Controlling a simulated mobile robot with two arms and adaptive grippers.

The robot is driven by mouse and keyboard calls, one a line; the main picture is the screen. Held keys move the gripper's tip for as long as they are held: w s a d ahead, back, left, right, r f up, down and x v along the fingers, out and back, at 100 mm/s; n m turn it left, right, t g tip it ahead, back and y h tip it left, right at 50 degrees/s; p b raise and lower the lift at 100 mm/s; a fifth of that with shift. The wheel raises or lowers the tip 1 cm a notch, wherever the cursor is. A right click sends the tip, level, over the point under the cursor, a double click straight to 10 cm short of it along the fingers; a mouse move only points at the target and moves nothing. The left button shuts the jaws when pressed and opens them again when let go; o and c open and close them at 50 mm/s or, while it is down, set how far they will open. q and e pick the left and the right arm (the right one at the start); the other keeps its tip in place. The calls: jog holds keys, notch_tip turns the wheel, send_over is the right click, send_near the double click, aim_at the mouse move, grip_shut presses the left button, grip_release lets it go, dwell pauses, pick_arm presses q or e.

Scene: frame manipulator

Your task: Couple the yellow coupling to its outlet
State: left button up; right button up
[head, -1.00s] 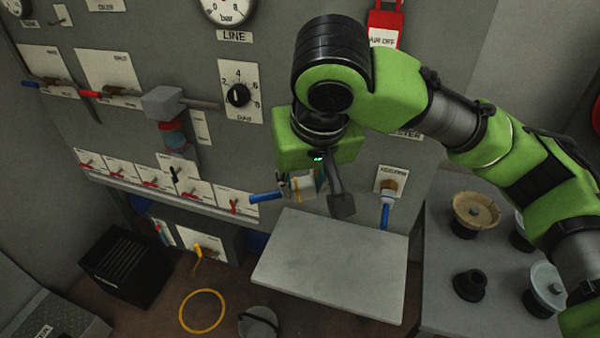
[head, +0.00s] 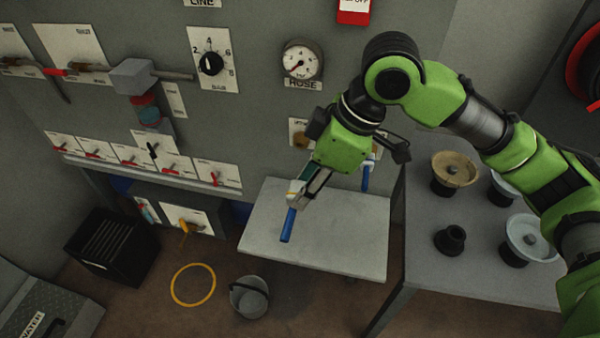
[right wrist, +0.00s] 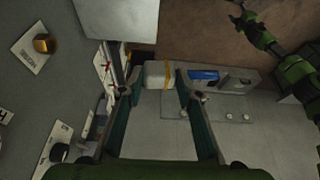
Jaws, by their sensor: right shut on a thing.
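My right gripper (head: 304,196) is shut on a pale coupling (right wrist: 156,75) with a yellow band and a blue tail (head: 288,224). In the head view it is held in front of the wall panel, with the tail pointing down over the grey shelf. In the right wrist view the coupling sits between both fingertips, its blue tail (right wrist: 203,75) to the right. A brass outlet (head: 301,141) on a white plate is just up-left of the gripper's body, apart from the coupling. A brass outlet on a white plate also shows in the right wrist view (right wrist: 44,43). My left gripper does not show clearly.
The grey shelf (head: 340,248) is bare below the gripper. A blue hose (head: 366,177) hangs from the panel close to my right wrist. A side table (head: 420,285) at the right holds several round fittings. A bucket (head: 249,297) and yellow ring (head: 193,285) lie on the floor.

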jog(key=shift+s+d+f+n+g, duration=0.1)
jog(key=shift+d+f+n+g, duration=0.1)
jog(key=shift+f+n, duration=0.3)
jog(key=shift+s+d+f+n+g, duration=0.1)
jog(key=shift+f+n+g, duration=0.1)
jog(key=shift+n, duration=0.5)
jog(key=shift+d, duration=0.1)
